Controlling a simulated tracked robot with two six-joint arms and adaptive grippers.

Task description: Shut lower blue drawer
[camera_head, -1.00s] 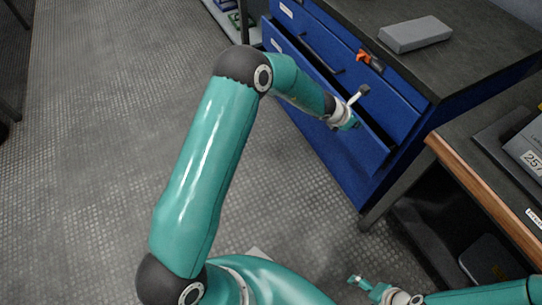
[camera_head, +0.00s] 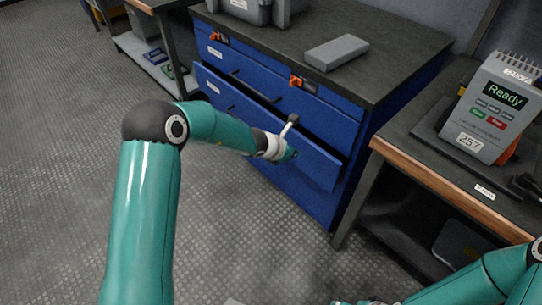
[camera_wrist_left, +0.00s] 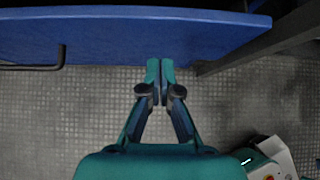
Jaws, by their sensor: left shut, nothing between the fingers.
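The lower blue drawer (camera_head: 318,169) stands partly pulled out of the blue cabinet (camera_head: 345,125), with a dark gap behind its front's top edge. Its front panel also spans the top of the left wrist view (camera_wrist_left: 115,38), with a dark handle (camera_wrist_left: 60,62) at left. My left gripper (camera_head: 291,154) is in front of the panel, towards its right end. In the left wrist view its fingertips (camera_wrist_left: 160,66) are together and empty, right by the panel's edge; I cannot tell if they touch. My right gripper (camera_head: 350,302) is almost wholly cut off at the bottom edge.
The upper drawer with orange latches (camera_head: 297,82) is shut. A grey block (camera_head: 337,52) lies on the cabinet top. A wood-edged bench (camera_head: 440,174) with a display device (camera_head: 493,105) stands at right. Floor (camera_head: 65,120) is open at left.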

